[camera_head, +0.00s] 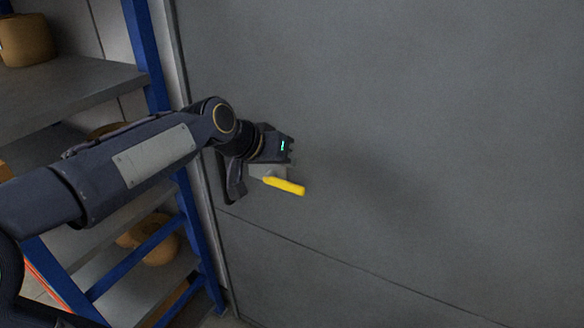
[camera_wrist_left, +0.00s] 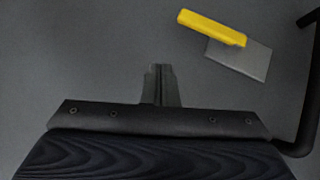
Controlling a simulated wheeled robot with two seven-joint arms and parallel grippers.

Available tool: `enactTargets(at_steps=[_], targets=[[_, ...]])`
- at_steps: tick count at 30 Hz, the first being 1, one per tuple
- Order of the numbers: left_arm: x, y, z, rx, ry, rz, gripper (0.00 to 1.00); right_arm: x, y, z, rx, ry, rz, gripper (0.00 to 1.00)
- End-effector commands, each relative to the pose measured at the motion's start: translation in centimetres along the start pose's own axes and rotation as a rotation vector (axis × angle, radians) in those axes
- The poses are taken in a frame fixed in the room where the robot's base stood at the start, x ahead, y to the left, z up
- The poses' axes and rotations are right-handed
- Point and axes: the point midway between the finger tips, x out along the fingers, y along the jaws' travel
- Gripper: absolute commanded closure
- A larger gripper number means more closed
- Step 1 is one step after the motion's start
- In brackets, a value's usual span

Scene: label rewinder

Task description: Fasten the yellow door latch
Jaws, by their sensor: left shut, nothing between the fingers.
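The yellow door latch (camera_head: 285,186) is a short bar on a small grey plate (camera_head: 262,171) fixed to the grey door (camera_head: 400,120). It points right and slightly down in the head view. In the left wrist view the yellow latch (camera_wrist_left: 212,27) lies at the upper right, on its grey plate (camera_wrist_left: 241,58). My left gripper (camera_wrist_left: 160,72) is shut and empty, with its fingertips left of and below the latch in that view, apart from it. In the head view the left gripper (camera_head: 286,147) is just above the latch, its fingers mostly hidden. My right gripper is not in view.
A dark bar-shaped handle (camera_head: 234,181) sits beside the latch plate, partly behind my arm; it shows in the wrist view (camera_wrist_left: 305,110). A blue-framed shelf (camera_head: 146,50) with brown rolls (camera_head: 27,40) stands left. The door surface to the right is clear.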

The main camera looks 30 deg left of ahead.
Motion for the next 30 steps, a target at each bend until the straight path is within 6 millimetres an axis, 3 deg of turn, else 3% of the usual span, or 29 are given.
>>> enactTargets(at_steps=[3,9,25,28,30], targets=[[-1.8,0.5,0.0,0.001,0.004,0.001,1.00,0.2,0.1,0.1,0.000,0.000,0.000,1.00],[-3.1,0.8,0.1,0.000,0.001,0.000,1.00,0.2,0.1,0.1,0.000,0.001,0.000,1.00],[-3.2,0.8,0.2,0.000,0.000,0.000,1.00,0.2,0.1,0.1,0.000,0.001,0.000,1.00],[-3.7,0.9,2.0,-0.006,-0.019,-0.001,1.00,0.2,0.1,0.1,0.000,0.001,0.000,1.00],[-4.3,1.0,5.0,-0.016,-0.050,-0.001,1.00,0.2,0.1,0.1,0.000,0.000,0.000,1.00]])
